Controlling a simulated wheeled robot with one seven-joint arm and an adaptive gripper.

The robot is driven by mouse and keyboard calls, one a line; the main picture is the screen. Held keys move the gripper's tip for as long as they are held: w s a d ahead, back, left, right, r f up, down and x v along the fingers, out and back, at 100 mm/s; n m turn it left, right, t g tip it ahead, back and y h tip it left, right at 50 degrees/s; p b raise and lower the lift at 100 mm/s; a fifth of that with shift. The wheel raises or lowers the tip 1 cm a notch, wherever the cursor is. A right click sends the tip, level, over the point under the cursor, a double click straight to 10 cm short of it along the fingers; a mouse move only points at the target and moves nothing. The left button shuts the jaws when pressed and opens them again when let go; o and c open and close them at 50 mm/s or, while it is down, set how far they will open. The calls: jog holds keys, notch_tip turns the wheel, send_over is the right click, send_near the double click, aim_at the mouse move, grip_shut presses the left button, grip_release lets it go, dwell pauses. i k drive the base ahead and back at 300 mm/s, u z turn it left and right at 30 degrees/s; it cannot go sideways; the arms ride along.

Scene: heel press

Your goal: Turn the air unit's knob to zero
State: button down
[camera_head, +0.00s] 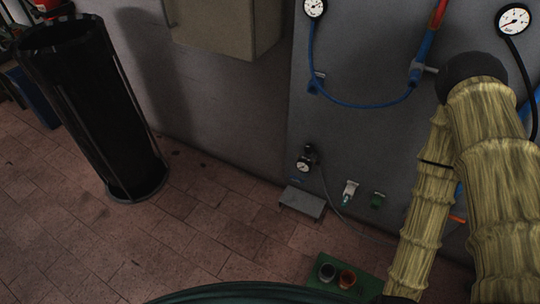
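The small air unit (304,164) is mounted low on the grey panel, left of centre on that panel. It has a dark knob (309,150) on top and a small white-faced gauge on its front. The knob's setting and the gauge needle are too small to read. My gripper is not in view. A straw-coloured ribbed sleeve (495,190) bends at a dark joint and covers the right side; I cannot be sure it is my arm. Nothing visible touches the air unit.
Larger gauges (514,20) and blue hoses (365,105) are higher on the panel (350,135). A grey step (302,202) sits below the unit, with small fittings (349,190) to its right. A tall black bin (85,105) stands left. Brick floor (190,240) lies open between.

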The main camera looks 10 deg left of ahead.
aim_at(309, 147)
jog(key=u, duration=0.8)
jog(key=k, duration=1.1)
jog(key=u, duration=1.35)
jog(key=i, duration=1.25)
jog(key=z, duration=1.3)
jog(key=i, duration=0.7)
jog(key=z, duration=0.8)
